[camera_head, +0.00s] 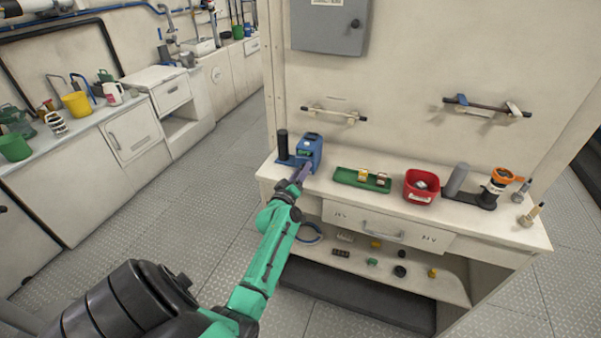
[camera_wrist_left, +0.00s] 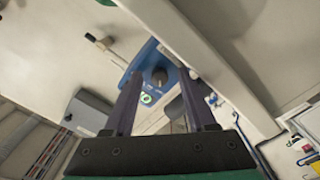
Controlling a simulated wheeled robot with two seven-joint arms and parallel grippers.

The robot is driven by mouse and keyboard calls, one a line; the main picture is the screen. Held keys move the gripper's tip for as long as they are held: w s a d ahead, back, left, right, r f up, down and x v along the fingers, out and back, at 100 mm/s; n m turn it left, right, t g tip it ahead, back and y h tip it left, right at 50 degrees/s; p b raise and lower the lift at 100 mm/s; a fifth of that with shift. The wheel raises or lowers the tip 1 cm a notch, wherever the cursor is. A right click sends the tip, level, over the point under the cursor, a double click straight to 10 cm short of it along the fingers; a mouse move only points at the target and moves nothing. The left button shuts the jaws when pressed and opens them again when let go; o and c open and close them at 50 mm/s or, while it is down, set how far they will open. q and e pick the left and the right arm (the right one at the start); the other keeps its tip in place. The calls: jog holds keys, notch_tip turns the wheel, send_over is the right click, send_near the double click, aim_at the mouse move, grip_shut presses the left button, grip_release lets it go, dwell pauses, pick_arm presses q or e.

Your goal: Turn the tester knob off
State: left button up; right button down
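The tester is a blue box (camera_head: 309,148) on the left end of the white workbench in the head view. In the left wrist view the blue tester (camera_wrist_left: 150,67) has a dark round knob (camera_wrist_left: 158,77) on its face and a round green-and-white mark below. My left gripper (camera_head: 301,174) is at the front of the tester in the head view. In the left wrist view its two fingers (camera_wrist_left: 160,76) are apart, one on each side of the knob, with nothing between them. I cannot tell whether they touch the tester. My right gripper is not in view.
A black cylinder (camera_head: 283,145) stands just left of the tester. A green tray (camera_head: 345,180) with small items and a red bin (camera_head: 417,196) are to the right. A drawer (camera_head: 385,228) and a lower shelf with small parts are below the worktop.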

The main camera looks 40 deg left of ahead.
pick_arm(q)
jog(key=b+v, duration=0.1)
jog(key=v, duration=1.3)
jog(key=shift+s+b, duration=0.25)
jog(key=shift+b, duration=0.1)
jog(key=shift+d, duration=0.15)
